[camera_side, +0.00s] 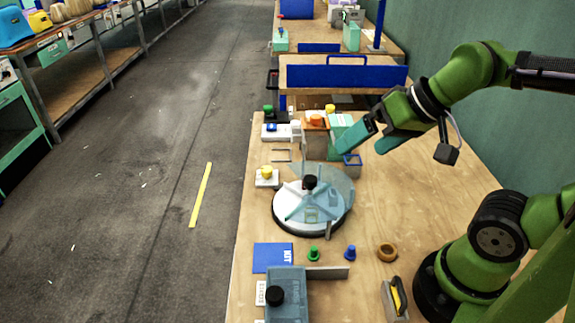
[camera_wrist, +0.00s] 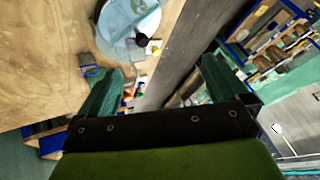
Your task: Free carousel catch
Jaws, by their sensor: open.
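The carousel (camera_side: 290,216) is a round pale disc with spokes on a dark base. It stands on the wooden table, with a black knob (camera_side: 309,182) above its middle and a clear cover over part of it. The carousel also shows at the top of the wrist view (camera_wrist: 118,20), with its knob (camera_wrist: 141,39) at its lower right edge. My gripper (camera_side: 355,138) is above the table, behind and to the right of the carousel, clear of it. In the wrist view my gripper (camera_wrist: 160,68) has its teal fingers wide apart with nothing held between them.
The table's right side is mostly bare.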

